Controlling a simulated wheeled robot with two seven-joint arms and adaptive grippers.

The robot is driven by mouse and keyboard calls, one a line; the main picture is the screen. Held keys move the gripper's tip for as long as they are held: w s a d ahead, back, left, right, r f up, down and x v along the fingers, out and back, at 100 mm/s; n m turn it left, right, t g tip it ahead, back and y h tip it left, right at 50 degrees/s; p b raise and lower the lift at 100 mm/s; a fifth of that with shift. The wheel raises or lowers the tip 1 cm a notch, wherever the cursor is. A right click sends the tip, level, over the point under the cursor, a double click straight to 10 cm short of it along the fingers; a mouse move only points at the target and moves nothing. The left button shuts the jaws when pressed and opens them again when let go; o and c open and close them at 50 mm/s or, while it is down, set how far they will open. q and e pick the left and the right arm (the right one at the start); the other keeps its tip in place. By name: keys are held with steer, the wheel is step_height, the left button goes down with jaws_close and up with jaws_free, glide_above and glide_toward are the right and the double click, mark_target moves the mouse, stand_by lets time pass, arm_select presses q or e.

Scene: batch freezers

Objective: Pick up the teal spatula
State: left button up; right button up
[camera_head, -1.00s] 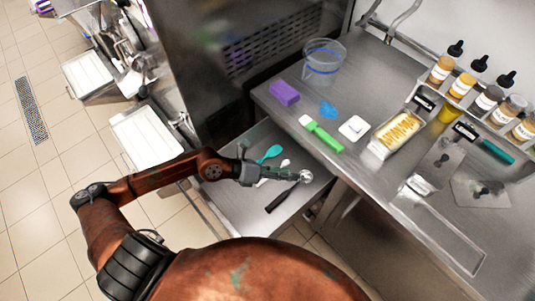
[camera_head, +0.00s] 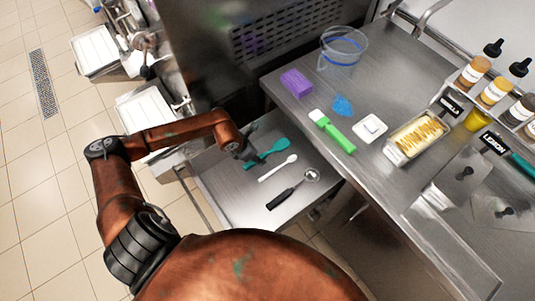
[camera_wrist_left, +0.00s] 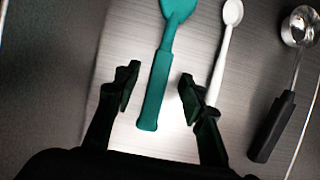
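The teal spatula (camera_head: 267,153) lies in the open metal drawer (camera_head: 236,206), the leftmost of three utensils there. In the left wrist view its handle (camera_wrist_left: 157,88) points down between the fingers of my left gripper (camera_wrist_left: 157,95). The fingers are apart on either side of the handle, with a gap on both sides. In the head view my left gripper (camera_head: 247,155) is over the handle end, partly hidden by its own arm. The height above the drawer is hard to tell. My right gripper is in neither view.
Right of the spatula lie a white spoon (camera_head: 278,168) and a black-handled scoop (camera_head: 293,189). The counter edge overhangs the drawer's right side.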

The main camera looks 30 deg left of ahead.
arm_select(q)
steer(key=shift+w+f, duration=0.2)
steer(key=shift+f, duration=0.5)
steer(key=shift+d+f, duration=0.1)
jaws_close()
